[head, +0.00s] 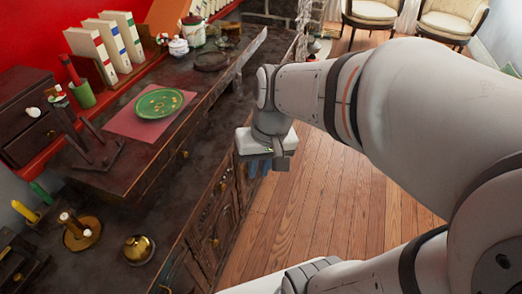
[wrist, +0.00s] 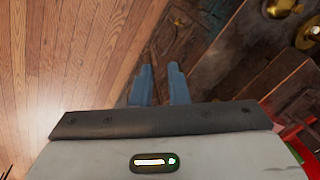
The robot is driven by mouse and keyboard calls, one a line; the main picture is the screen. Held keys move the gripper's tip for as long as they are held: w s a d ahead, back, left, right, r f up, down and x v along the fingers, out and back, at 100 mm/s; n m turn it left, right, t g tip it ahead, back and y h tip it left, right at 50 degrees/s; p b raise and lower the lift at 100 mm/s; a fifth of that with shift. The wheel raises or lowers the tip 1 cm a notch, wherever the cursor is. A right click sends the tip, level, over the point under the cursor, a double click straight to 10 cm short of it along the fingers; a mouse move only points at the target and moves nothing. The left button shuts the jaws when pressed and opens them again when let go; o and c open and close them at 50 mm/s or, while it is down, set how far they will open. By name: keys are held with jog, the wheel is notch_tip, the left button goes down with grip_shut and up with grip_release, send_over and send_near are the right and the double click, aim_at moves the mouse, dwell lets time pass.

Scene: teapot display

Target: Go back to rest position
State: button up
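My gripper (head: 259,170) hangs pointing down in the head view, in front of the dark wooden cabinet and above the plank floor. In the wrist view its two blue-grey fingers (wrist: 160,68) stand apart with a gap between them. Nothing is between the fingers. My arm reaches in from the right side of the head view and hides part of the floor and room behind it.
The dark cabinet (head: 207,222) runs along the left. On it are a green plate (head: 160,103) on a pink mat (head: 120,123), books (head: 95,50), a teapot (head: 193,30), a candle holder (head: 82,234) and a brass bell (head: 138,249). Floor (head: 300,205) beside it is clear. Chairs (head: 450,22) stand behind.

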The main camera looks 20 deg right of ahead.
jog(key=shift+s+d+r+n+t+h, duration=0.1)
jog(key=shift+s+d+n+t+h, duration=0.2)
jog(key=shift+s+d+t+h, duration=0.5)
jog(key=shift+s, duration=0.25)
jog(key=w+p+v, duration=0.2)
jog(key=p+v, duration=0.5)
jog(key=v, duration=0.1)
jog(key=shift+s+r+p, duration=0.35)
jog(key=shift+r+p, duration=0.05)
jog(key=shift+d, duration=0.1)
jog(key=shift+o, duration=0.3)
